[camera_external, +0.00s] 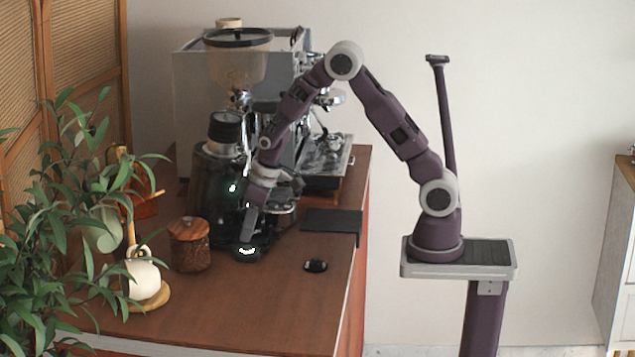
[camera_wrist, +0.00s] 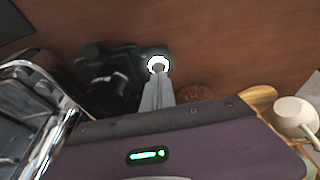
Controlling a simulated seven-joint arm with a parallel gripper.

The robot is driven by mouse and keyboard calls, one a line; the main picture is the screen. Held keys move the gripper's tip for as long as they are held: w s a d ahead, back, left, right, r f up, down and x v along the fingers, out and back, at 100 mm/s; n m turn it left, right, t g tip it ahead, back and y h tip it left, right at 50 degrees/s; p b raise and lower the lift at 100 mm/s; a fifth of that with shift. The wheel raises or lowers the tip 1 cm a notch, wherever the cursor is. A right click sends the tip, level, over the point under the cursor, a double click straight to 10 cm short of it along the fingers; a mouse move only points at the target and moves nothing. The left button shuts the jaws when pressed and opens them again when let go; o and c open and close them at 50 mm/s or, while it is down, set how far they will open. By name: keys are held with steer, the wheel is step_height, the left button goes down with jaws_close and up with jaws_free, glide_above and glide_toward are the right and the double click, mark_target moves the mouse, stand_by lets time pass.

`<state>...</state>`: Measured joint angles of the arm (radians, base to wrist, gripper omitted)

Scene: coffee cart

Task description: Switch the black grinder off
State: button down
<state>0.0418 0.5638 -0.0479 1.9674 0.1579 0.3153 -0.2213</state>
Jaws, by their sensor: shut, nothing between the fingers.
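The black grinder (camera_external: 210,185) stands on the wooden counter at the left of the coffee machine, with a small green light on its dark body. A white lit ring (camera_external: 247,251) glows low at its front, on the base. In the wrist view the grinder (camera_wrist: 108,80) shows from above, with the lit ring (camera_wrist: 158,62) at its edge. My gripper (camera_external: 248,236) points down just above the ring, shut and empty. In the wrist view its fingertips (camera_wrist: 158,74) overlap the ring's lower edge; I cannot tell whether they touch it.
A chrome coffee machine (camera_external: 325,155) stands behind on the right. A brown lidded canister (camera_external: 190,247), a white cup (camera_external: 143,277) and a leafy plant (camera_external: 70,200) are on the left. A black mat (camera_external: 330,220) lies at the right. The front counter is mostly clear.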

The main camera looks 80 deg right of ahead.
mark_target(250, 247)
steer(key=shift+f, duration=0.8)
stand_by(1.1)
steer(key=shift+r, duration=2.6)
steer(key=shift+s+r, duration=0.1)
steer(key=shift+r, duration=0.25)
steer(key=s+a+r+t, duration=0.1)
steer(key=s+a+r, duration=0.1)
steer(key=s+r, duration=1.15)
steer(key=s+t, duration=0.1)
steer(key=s, duration=1.3)
steer(key=shift+a+r, duration=0.2)
steer(key=shift+a, duration=0.15)
